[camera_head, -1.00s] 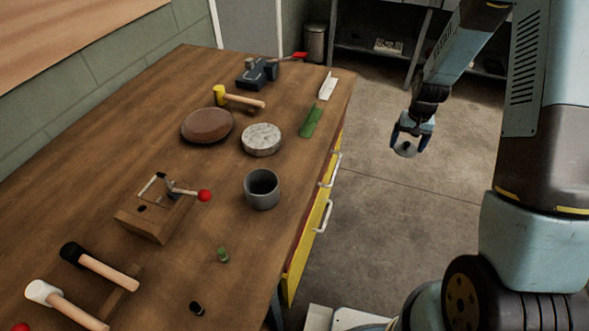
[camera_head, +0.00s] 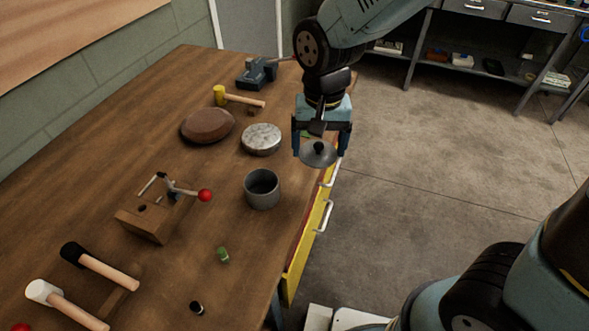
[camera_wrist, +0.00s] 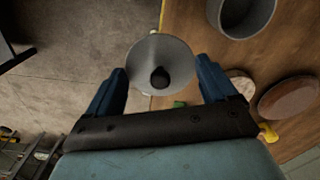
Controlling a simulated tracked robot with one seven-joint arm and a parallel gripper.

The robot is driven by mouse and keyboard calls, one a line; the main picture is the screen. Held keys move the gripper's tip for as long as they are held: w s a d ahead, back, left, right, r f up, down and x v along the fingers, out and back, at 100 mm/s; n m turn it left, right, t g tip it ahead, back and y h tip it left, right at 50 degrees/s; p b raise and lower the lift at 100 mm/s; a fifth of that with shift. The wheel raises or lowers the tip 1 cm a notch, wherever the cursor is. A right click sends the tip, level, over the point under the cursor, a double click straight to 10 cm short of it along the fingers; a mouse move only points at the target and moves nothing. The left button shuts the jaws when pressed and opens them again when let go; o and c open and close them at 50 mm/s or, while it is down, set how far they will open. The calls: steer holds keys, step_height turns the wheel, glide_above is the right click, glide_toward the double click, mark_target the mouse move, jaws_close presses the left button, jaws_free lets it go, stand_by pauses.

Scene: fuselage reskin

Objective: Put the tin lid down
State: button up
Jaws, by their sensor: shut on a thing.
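The tin lid (camera_head: 318,154) is a grey metal disc with a dark knob. My gripper (camera_head: 320,147) is shut on the lid, with one finger on either side of it. The lid is in the air near the right edge of the workbench. It also shows in the wrist view (camera_wrist: 148,55), between the two blue fingers. The grey tin (camera_head: 262,199) stands upright and open-topped on the bench, to the left of and below the lid in the head view. Part of the tin (camera_wrist: 250,32) shows at the top right of the wrist view.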

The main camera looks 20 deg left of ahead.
steer(key=s+r, duration=0.3)
steer(key=s, duration=0.5)
glide_above(291, 169)
steer(key=s, duration=0.1)
steer(key=shift+n, duration=0.3)
steer(key=f, duration=0.8)
steer(key=shift+d+f, duration=0.25)
steer(key=shift+d, duration=0.1)
steer(key=shift+w+a+f, duration=0.3)
steer(key=shift+w+f, duration=0.2)
steer(key=shift+f, duration=1.75)
steer(key=o, duration=0.8)
steer(key=shift+f, duration=0.1)
